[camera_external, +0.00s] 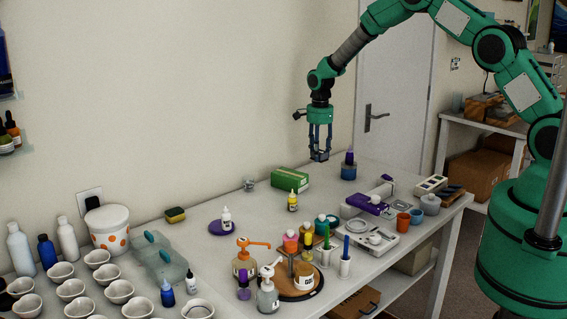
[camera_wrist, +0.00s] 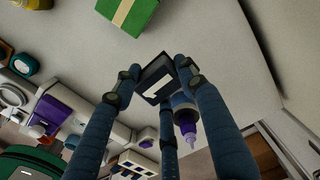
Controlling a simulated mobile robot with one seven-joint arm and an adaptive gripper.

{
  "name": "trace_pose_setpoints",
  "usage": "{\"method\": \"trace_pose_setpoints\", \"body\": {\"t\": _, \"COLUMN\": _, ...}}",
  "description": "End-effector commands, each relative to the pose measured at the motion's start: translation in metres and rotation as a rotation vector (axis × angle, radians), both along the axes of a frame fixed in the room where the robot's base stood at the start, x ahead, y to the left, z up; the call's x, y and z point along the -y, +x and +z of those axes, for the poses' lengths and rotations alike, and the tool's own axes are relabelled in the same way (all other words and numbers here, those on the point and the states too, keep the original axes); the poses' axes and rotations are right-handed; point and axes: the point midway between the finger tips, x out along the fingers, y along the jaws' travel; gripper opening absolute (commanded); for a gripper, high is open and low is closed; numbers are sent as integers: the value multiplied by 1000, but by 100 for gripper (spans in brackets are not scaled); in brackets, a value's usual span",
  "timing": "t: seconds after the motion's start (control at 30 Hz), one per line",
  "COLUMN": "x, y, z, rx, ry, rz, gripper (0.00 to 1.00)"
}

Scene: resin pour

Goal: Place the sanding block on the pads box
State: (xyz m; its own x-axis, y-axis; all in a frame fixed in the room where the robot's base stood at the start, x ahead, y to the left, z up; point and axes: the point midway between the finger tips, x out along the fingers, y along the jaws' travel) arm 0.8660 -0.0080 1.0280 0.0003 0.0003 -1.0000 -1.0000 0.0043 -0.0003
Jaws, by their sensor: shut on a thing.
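My gripper (camera_external: 320,147) is above the table toward its back, fingers pointing down. It is shut on a small dark block, which I take as the sanding block (camera_external: 319,156). In the wrist view the block (camera_wrist: 152,80) has a grey face and sits between the fingertips (camera_wrist: 155,82). A green box with a pale band, which seems to be the pads box (camera_external: 290,179), lies on the table left of and below my gripper. It shows at the top edge of the wrist view (camera_wrist: 126,12), partly cut off, apart from the block.
A purple-topped bottle on a blue base (camera_external: 349,165) stands just right of my gripper. A yellow bottle (camera_external: 293,201) stands in front of the green box.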

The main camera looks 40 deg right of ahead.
Motion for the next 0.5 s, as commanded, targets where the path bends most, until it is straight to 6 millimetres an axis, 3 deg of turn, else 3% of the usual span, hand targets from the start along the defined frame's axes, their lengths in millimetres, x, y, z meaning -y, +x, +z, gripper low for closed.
{"method": "trace_pose_setpoints", "body": {"t": 0.3, "x": -43, "y": -82, "z": 7, "rx": -1, "ry": 0, "rz": 9, "gripper": 15}}
{"method": "trace_pose_setpoints", "body": {"t": 0.5, "x": -57, "y": -117, "z": 8, "rx": -1, "ry": 0, "rz": 12, "gripper": 15}}
